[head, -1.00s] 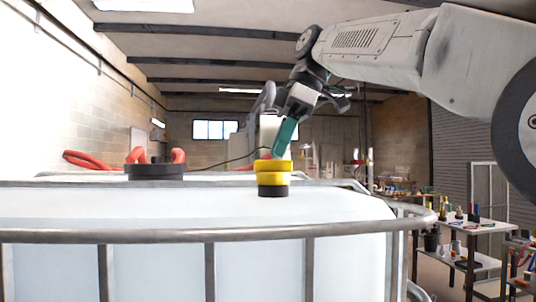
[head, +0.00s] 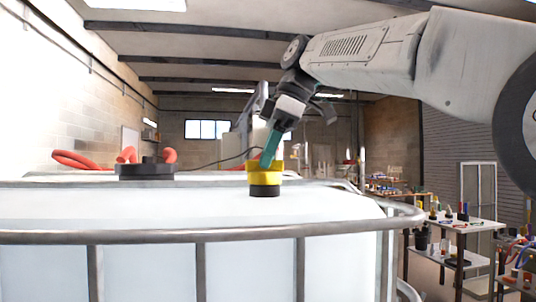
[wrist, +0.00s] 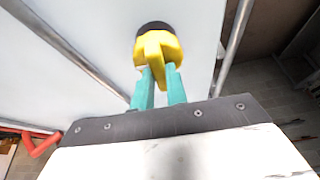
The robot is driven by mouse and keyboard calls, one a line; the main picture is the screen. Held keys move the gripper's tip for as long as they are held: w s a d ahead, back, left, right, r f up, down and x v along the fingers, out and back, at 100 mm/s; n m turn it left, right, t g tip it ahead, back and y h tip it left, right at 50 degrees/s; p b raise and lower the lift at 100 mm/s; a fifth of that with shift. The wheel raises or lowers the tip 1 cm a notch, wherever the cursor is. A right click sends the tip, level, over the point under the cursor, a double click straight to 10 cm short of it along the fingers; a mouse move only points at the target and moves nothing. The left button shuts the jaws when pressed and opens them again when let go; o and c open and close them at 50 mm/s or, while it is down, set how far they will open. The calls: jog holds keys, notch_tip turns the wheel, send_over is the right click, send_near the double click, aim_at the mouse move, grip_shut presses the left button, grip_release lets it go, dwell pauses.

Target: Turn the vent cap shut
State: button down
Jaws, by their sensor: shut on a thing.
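The yellow vent cap (head: 264,173) sits on a short black neck (head: 264,191) on top of the white tank (head: 200,207), near its right end. In the wrist view the cap (wrist: 157,47) shows a raised yellow bar across its top. My gripper (head: 267,160) reaches down to the cap from above, tilted. In the wrist view its two teal fingers (wrist: 160,72) lie on either side of the bar and are shut on it. The far sides of the fingertips and the cap's thread are hidden.
A metal rail (head: 200,236) runs around the tank's front and right side. A wide black lid (head: 146,171) stands on the tank to the left, with red hoses (head: 82,160) behind. A cluttered workbench (head: 470,226) stands at the right, apart from the tank.

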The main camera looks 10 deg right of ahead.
jog(key=shift+m, duration=0.3)
jog(key=m+t, duration=0.1)
jog(key=m, duration=0.2)
jog(key=shift+s+m+t, duration=0.15)
jog(key=shift+m+t, duration=0.25)
jog(key=m+t+h, duration=0.1)
jog(key=m, duration=0.3)
jog(key=shift+s+a+m, duration=0.1)
jog(key=shift+m, duration=0.2)
jog(key=m+t+h, duration=0.1)
jog(key=m+h, duration=0.1)
jog(key=m, duration=0.2)
jog(key=shift+a, duration=0.1)
jog(key=shift+a+m+t+h, duration=0.1)
jog(key=shift+m+t+h, duration=0.4)
jog(key=shift+m, duration=1.6)
jog(key=c, duration=1.4)
grip_release()
